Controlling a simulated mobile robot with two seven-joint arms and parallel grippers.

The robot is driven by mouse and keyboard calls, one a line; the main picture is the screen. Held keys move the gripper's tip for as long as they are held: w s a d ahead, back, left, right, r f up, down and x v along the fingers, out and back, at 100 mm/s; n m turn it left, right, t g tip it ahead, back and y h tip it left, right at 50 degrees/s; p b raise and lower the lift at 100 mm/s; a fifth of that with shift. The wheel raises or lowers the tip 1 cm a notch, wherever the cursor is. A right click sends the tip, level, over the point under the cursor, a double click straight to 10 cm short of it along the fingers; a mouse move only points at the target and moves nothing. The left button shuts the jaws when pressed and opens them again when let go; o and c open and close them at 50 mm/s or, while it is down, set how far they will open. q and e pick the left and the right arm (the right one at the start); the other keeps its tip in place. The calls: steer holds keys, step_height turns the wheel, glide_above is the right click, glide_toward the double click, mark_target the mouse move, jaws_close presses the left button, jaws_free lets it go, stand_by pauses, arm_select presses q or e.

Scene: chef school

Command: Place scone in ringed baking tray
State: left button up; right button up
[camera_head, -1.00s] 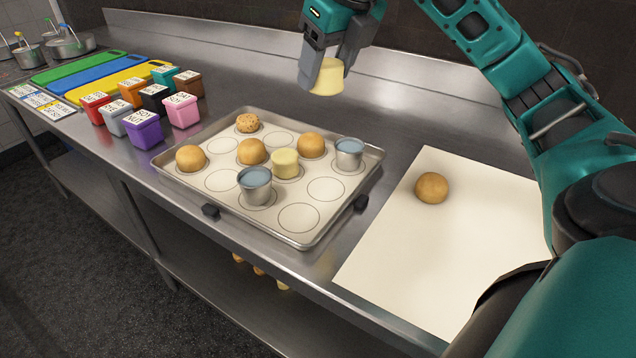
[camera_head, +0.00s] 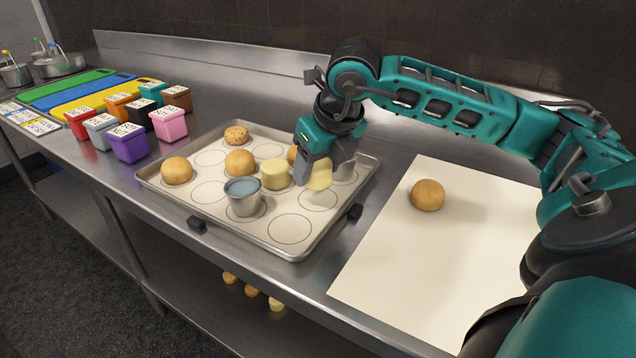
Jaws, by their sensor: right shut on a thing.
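My right gripper (camera_head: 322,180) is shut on a pale yellow scone (camera_head: 320,177). It holds the scone over the right part of the ringed baking tray (camera_head: 290,247), and I cannot tell whether the scone touches the tray. Another pale scone (camera_head: 274,174) stands in a ring at the tray's middle. Golden buns (camera_head: 177,171) and (camera_head: 239,162), a speckled ball (camera_head: 236,136) and a metal cup with blue-grey contents (camera_head: 243,196) also sit in rings. The gripper mostly hides another bun (camera_head: 292,155) and a second cup. My left gripper is not in view.
A white sheet (camera_head: 400,275) with one bun (camera_head: 427,195) lies right of the tray. Several coloured labelled boxes (camera_head: 127,144) and cutting boards (camera_head: 100,97) are at the left. Front rings such as the nearest (camera_head: 289,229) are empty. Items lie on the lower shelf.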

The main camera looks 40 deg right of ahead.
mark_target(318, 181)
steer(key=shift+f, duration=1.6)
steer(key=shift+f+b, duration=0.25)
steer(key=shift+b, duration=0.1)
steer(key=o, duration=1.1)
steer(key=shift+r, duration=0.1)
steer(key=shift+r, duration=0.1)
